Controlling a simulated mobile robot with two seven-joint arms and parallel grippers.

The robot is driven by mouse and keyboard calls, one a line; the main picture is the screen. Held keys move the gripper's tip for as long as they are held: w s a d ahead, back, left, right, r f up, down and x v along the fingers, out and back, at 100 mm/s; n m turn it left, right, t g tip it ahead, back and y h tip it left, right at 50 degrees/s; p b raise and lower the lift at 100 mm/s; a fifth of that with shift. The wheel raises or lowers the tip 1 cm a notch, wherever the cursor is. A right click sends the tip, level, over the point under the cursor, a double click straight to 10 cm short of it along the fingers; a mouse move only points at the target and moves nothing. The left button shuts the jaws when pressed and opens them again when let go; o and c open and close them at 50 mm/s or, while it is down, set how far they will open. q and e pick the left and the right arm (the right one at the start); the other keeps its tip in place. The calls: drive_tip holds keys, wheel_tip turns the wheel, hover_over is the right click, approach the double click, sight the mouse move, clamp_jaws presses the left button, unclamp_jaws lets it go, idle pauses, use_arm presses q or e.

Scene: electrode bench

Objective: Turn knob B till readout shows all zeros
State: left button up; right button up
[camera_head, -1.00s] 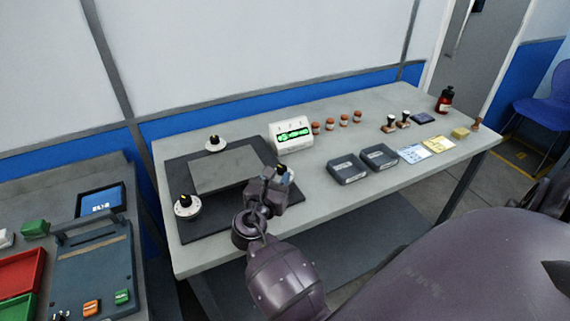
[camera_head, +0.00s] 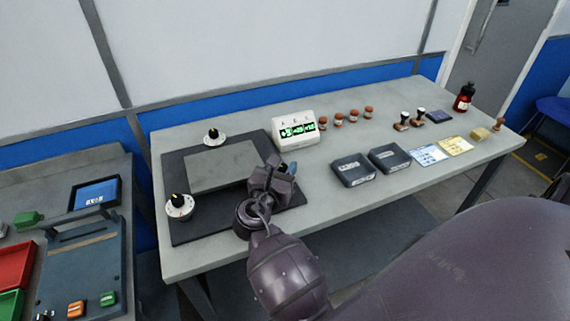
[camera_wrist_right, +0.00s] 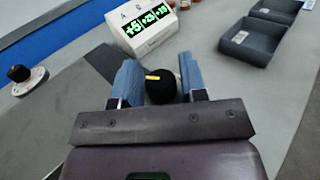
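The readout box (camera_head: 296,131) is white with green digits in three windows. In the right wrist view the readout (camera_wrist_right: 145,28) appears to show +5, then roughly +25 and +35; the last digits are blurred. My right gripper (camera_wrist_right: 160,72) is open, with its blue fingers on either side of a black knob (camera_wrist_right: 160,90) with a yellow mark. Narrow gaps seem to show beside the knob. In the head view the right gripper (camera_head: 280,172) hides most of this knob. Two other dials, front left (camera_head: 179,206) and back (camera_head: 213,137), stand on the dark mat. Knob letters are unreadable. My left gripper is out of view.
A grey plate (camera_head: 222,166) lies on the dark mat (camera_head: 190,232). Two dark trays (camera_head: 353,170) sit right of the gripper, with brown-capped jars (camera_head: 338,119) behind. Cards, stamps and a red bottle (camera_head: 464,97) are farther right. A side table stands at left.

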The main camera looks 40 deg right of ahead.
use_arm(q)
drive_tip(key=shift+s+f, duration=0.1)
use_arm(e)
drive_tip(key=c, duration=0.6)
drive_tip(key=shift+r+n+t+p, duration=0.3)
drive_tip(key=shift+t+p, duration=0.1)
drive_tip(key=shift+p, duration=0.3)
drive_tip(key=n+t+y+p, duration=0.3)
drive_tip(key=p, duration=0.1)
drive_tip(key=shift+y, duration=0.3)
drive_tip(key=shift+f+n+t+y+p, duration=0.2)
drive_tip(key=shift+n+t+y+p, duration=0.6)
drive_tip(key=shift+t+y, duration=0.15)
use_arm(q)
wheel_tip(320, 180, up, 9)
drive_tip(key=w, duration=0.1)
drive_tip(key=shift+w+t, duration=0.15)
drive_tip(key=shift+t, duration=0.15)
use_arm(e)
drive_tip(key=shift+n+y, duration=0.3)
drive_tip(key=shift+y, duration=0.05)
drive_tip(key=shift+t, duration=0.25)
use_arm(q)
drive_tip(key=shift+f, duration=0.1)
